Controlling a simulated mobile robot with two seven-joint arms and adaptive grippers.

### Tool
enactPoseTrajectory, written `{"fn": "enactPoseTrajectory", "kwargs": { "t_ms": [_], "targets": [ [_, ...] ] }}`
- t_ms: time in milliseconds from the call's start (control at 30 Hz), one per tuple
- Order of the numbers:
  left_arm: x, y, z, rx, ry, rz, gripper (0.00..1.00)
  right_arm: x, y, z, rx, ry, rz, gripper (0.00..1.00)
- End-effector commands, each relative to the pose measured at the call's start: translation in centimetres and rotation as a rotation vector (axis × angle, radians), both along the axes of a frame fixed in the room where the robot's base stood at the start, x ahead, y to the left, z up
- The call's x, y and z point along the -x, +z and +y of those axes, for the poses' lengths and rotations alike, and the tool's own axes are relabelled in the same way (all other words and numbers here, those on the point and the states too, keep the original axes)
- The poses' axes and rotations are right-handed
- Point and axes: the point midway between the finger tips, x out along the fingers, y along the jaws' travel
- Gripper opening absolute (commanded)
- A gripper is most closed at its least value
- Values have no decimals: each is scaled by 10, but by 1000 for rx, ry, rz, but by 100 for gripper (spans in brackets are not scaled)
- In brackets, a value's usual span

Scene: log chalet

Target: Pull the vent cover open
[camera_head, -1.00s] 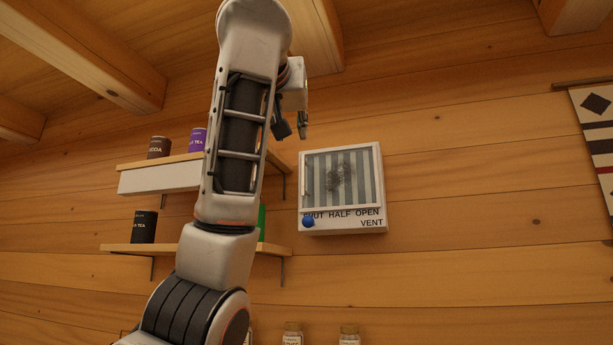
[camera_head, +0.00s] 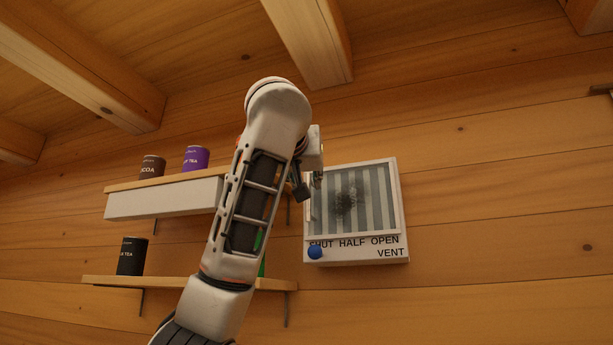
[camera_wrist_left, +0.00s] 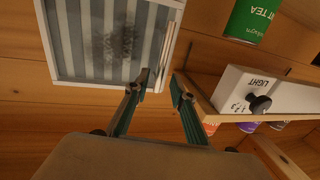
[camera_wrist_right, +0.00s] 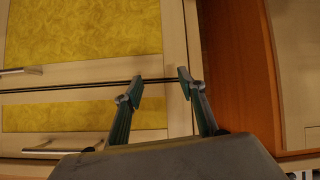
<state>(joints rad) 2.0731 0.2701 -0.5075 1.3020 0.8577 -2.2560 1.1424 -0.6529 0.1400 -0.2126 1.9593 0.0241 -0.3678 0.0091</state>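The vent cover (camera_head: 381,200) is a grey-striped panel with a dark smudge, on a white wall box right of centre in the head view. A slim upright bar handle (camera_wrist_left: 167,58) runs along one edge of the cover. A blue knob (camera_head: 315,252) sits below, by the word SHUT. My left gripper (camera_wrist_left: 160,78) is open at that edge. In the left wrist view the bar's end shows between its fingertips; I cannot tell whether they touch. In the head view the left gripper (camera_head: 308,188) is partly hidden by its arm. My right gripper (camera_wrist_right: 158,86) is open and empty.
Two shelves, an upper (camera_head: 165,203) and a lower (camera_head: 110,281), hold cans left of the vent, close to my left arm. A light switch box (camera_wrist_left: 268,92) shows in the left wrist view. My right gripper faces yellow-panelled cabinets (camera_wrist_right: 85,30). Wall right of the vent is clear.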

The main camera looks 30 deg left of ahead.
Motion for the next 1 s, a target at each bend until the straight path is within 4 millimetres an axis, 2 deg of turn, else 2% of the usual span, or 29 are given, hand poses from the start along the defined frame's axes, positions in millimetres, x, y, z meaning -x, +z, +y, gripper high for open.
{"fn": "enactPoseTrajectory", "kwargs": {
  "t_ms": [167, 467, 500, 567, 1000],
  "targets": [
    [-13, 1, 6, 0, 0, 1, 24, -2, 11, 0, 0, 0, -7, 40],
    [-15, -1, 7, -1, -1, 0, 24, -4, 12, 0, -1, 0, -10, 40],
    [-15, -1, 6, -1, -1, 0, 14, -4, 12, 0, -1, 0, -10, 40],
    [-15, -1, 7, -1, -1, 0, 0, -4, 12, 0, -1, 0, -10, 40],
    [-14, -1, 5, 0, 14, -1, 0, -3, 7, 0, -1, -1, -7, 40]
  ]
}}
